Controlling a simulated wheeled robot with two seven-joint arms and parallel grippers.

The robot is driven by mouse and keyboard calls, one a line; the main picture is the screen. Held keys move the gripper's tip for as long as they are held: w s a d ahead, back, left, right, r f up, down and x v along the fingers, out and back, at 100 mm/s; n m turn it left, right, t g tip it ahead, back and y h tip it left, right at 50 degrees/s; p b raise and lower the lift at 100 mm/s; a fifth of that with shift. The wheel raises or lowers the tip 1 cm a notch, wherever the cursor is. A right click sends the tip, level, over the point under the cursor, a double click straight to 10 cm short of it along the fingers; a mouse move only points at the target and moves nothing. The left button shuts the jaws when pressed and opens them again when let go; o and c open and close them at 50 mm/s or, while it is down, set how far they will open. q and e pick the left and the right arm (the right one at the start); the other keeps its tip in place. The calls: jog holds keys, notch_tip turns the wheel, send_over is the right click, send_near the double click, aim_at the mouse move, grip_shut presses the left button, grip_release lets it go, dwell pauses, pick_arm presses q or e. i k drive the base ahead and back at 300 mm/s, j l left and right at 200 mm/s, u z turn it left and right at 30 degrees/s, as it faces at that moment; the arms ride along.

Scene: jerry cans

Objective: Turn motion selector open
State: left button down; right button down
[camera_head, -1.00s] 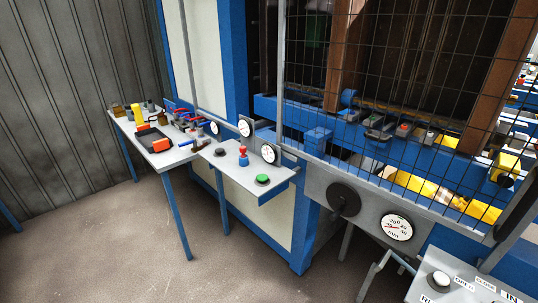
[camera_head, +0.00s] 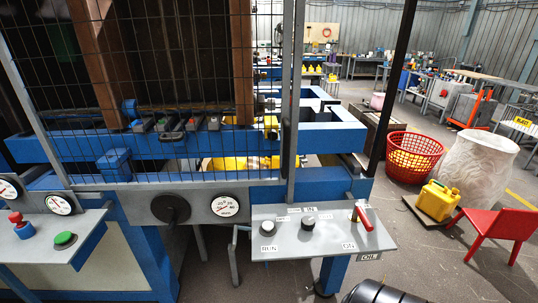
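A grey sloped control panel (camera_head: 285,247) stands at the front of the machine, right of centre. On it a dark knob with a pale top (camera_head: 308,222) sits in the middle, with small white labels above it. It appears to be the motion selector, but its labels and pointer direction are too small to read. A red-handled lever (camera_head: 362,216) is at the right, near "ON" and "OIL" labels.
A black handwheel (camera_head: 170,208) and a dial (camera_head: 225,206) are left of the panel. A wire mesh guard (camera_head: 190,90) covers the machine. A red basket (camera_head: 413,156), a yellow jerry can (camera_head: 437,200) and a red chair (camera_head: 503,228) stand on the right.

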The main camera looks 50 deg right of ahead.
aim_at(308, 223)
jog(key=z, duration=2.05)
jog(key=l, duration=0.15)
